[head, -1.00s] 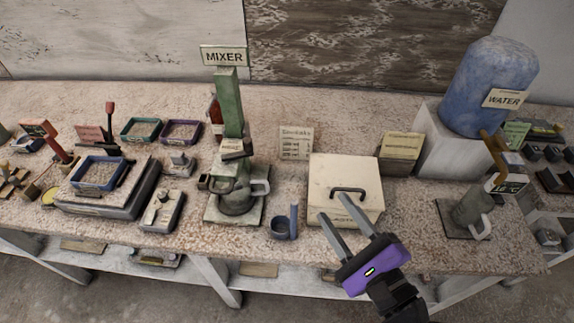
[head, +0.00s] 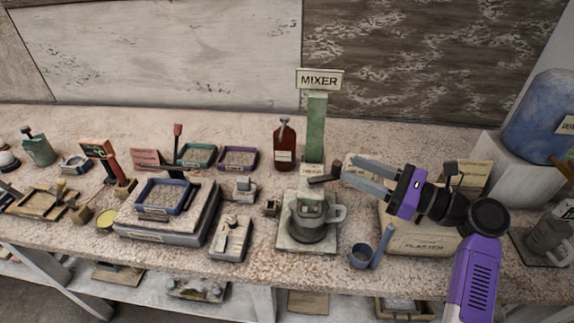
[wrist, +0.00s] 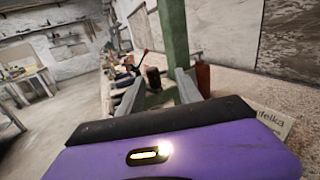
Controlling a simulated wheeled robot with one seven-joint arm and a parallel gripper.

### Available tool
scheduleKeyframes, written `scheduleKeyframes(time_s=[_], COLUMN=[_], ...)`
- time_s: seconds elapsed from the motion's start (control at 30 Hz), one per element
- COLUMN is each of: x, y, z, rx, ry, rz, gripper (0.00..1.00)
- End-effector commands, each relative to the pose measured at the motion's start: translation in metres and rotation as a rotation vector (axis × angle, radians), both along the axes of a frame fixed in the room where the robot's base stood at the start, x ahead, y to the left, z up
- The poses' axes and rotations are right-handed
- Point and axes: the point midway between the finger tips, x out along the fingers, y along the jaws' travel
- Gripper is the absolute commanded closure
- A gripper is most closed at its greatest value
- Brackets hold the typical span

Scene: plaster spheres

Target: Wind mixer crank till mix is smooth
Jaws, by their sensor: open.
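The mixer (head: 316,130) is a green column under a MIXER sign, on a pale base plate. A grey jug (head: 308,232) with a handle stands on its base; the mix inside cannot be made out. The crank's dark grip (head: 324,175) sticks out at the column's right side. My gripper (head: 347,169) is open, its fingertips just right of that grip at about its height. In the wrist view the dark crank grip (wrist: 154,80) shows between the open fingers (wrist: 158,77), apparently apart from them, with the green column behind.
A brown bottle (head: 284,145) is behind left of the mixer. A scale with a blue tray (head: 163,198) is further left. The blue water tank (head: 540,115) is at right.

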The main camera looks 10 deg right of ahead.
Motion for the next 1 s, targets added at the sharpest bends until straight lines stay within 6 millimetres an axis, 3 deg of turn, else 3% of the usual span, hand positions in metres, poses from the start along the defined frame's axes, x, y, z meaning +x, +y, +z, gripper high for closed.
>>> scheduleKeyframes(time_s=[0.17,0.6,1.0], x=[-0.004,0.038,0.046], y=[0.011,0.056,0.065], z=[-0.002,-0.002,-0.003], rx=[0.017,0.016,0.015], ry=[0.034,0.034,0.033], rz=[0.041,0.038,0.036], gripper=[0.58,0.58,0.58])
